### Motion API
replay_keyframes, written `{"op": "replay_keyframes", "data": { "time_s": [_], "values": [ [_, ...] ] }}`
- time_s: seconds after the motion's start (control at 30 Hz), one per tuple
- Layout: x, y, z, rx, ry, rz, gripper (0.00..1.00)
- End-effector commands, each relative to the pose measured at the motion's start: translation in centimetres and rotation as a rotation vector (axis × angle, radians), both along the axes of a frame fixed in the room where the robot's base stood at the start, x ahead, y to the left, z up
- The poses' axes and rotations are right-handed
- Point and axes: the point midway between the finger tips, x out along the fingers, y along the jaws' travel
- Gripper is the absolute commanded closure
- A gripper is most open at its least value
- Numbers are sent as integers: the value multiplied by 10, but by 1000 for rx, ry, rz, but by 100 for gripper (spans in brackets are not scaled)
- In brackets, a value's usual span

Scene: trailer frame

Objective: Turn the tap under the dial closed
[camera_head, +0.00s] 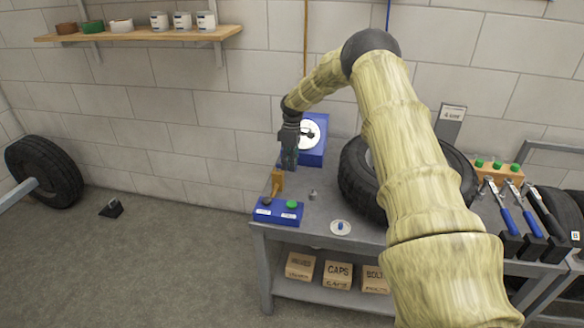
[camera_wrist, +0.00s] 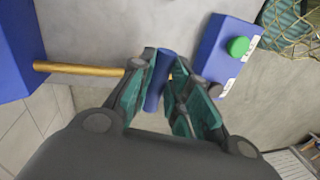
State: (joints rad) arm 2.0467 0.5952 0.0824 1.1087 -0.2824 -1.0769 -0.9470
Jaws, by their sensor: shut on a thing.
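The dial (camera_head: 309,133) is a white round face on a blue box by the wall; the box's blue side (camera_wrist: 14,50) shows at the left of the wrist view. A brass pipe (camera_wrist: 80,68) runs from this box to the tap's blue handle (camera_wrist: 158,80). My gripper (camera_head: 289,163) is in front of the dial box, pointing down. In the wrist view its green-padded fingers (camera_wrist: 160,95) are on both sides of the blue handle, shut on it. In the head view the gripper hides the handle.
A blue control box (camera_head: 277,212) with a green button stands nearby, with a brass-coloured piece (camera_head: 277,182) above it. A tyre (camera_head: 357,180) lies right of the gripper, partly behind my arm. A small dish (camera_head: 340,228) is at the bench's front.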

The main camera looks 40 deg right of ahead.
Motion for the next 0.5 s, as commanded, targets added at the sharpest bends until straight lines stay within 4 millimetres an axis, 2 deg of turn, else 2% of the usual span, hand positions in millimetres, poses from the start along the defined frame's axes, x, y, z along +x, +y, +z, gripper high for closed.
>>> {"op": "replay_keyframes", "data": {
  "time_s": [0.2, 0.5],
  "values": [
    [11, 8, 0, -2, -2, 79, 100],
    [14, 10, 1, -3, -3, 107, 100]
  ]
}}
